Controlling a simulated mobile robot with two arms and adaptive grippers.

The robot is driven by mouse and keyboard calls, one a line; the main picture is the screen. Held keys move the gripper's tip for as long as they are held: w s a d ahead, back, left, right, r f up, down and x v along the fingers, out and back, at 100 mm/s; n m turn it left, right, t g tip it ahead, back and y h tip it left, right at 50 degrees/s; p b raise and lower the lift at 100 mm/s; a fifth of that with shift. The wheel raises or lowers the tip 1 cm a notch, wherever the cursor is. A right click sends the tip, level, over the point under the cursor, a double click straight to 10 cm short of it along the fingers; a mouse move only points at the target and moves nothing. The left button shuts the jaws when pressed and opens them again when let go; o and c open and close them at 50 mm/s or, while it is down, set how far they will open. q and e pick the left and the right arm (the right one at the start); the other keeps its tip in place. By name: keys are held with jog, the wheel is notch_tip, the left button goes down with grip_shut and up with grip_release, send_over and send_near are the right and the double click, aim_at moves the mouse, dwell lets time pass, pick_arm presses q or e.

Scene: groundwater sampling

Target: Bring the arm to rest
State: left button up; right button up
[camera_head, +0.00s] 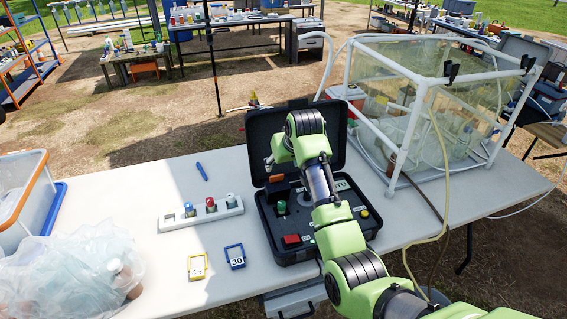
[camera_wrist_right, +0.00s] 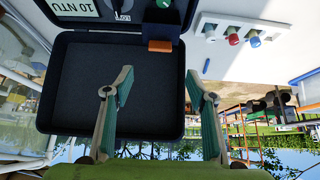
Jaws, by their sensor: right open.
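My right arm, green with dark joints, reaches in from the bottom right of the head view, over an open black instrument case (camera_head: 256,137). My right gripper (camera_head: 269,170) is mostly hidden behind the wrist in that view. In the right wrist view the right gripper (camera_wrist_right: 158,80) shows two fingers spread wide with nothing between them. It is in front of the dark inside of the case lid (camera_wrist_right: 80,105). I cannot tell whether it touches the lid. My left gripper is not in view.
A white rack (camera_head: 220,214) with several coloured-cap vials and a blue pen (camera_head: 202,171) lie left of the case. Tags marked 45 (camera_head: 197,267) and 30 (camera_head: 235,257) lie in front. A clear framed tank (camera_head: 400,125) stands right; a plastic bag (camera_head: 65,270) lies left.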

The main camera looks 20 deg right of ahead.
jog(key=s+d+f+g, duration=0.1)
jog(key=s+f, duration=0.7)
jog(key=s, duration=0.3)
jog(key=s+d+f+g, duration=0.1)
jog(key=s+d+f, duration=0.1)
jog(key=s+f, duration=0.65)
jog(key=s+a+n+g, duration=0.1)
jog(key=s+a+n, duration=0.1)
jog(key=s, duration=2.5)
notch_tip(320, 180, down, 28)
jog(key=s+g+b, duration=0.2)
jog(key=s+d+f+b, duration=0.1)
jog(key=s+d+f, duration=0.1)
jog(key=s+f, duration=1.4)
jog(key=shift+s+d+f+g, duration=0.3)
jog(key=shift+f+g, duration=0.1)
jog(key=shift+f, duration=0.05)
